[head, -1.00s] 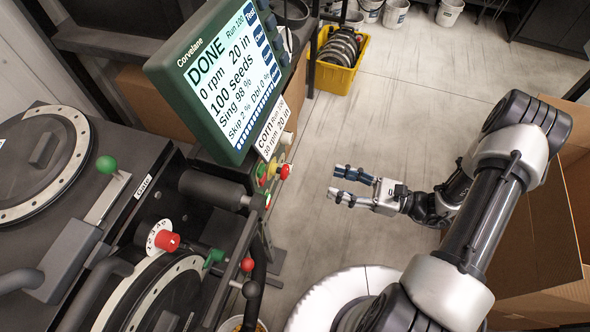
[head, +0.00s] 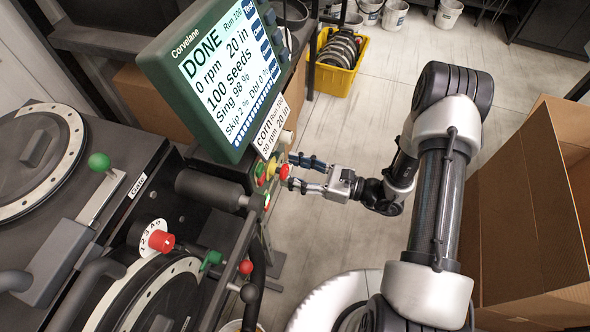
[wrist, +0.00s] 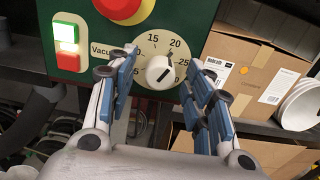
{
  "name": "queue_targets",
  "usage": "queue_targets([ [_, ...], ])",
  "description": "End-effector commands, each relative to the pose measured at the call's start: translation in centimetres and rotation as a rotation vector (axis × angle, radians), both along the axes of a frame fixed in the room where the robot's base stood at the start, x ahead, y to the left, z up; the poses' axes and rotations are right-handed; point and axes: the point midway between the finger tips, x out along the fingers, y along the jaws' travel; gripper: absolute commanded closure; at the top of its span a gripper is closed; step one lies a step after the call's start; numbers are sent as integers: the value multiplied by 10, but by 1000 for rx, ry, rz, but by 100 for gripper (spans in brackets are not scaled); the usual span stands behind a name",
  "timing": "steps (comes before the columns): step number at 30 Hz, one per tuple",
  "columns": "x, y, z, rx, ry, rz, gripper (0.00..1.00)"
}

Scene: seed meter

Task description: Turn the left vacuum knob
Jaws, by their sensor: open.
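In the wrist view a white round knob (wrist: 160,72) with a dark pointer line sits on a pale dial (wrist: 153,42) marked 15, 20 and 25. A label starting "Vacu" stands left of it, partly hidden by a finger. My gripper (wrist: 156,78) is open and empty, with one blue-padded finger at each side of the knob in the picture; contact cannot be made out. In the head view my gripper (head: 291,171) points left at the control panel, beside a red button. The white knob cannot be told apart there.
A red and yellow stop button (wrist: 122,8) sits just above the dial. A lit green button and a red one (wrist: 68,48) are left of it. The green-framed screen (head: 215,75) rises over the panel. A large cardboard box (head: 530,210) stands right of my arm.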

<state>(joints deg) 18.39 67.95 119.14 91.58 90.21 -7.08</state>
Motion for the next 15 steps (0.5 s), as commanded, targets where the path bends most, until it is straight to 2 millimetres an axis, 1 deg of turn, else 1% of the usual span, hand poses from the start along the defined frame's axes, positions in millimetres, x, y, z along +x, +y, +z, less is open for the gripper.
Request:
queue_targets([
  [1,0,0,0,0,0,0,54],
  [2,0,0,0,0,0,0,56],
  [15,0,0,0,0,0,0,85],
])
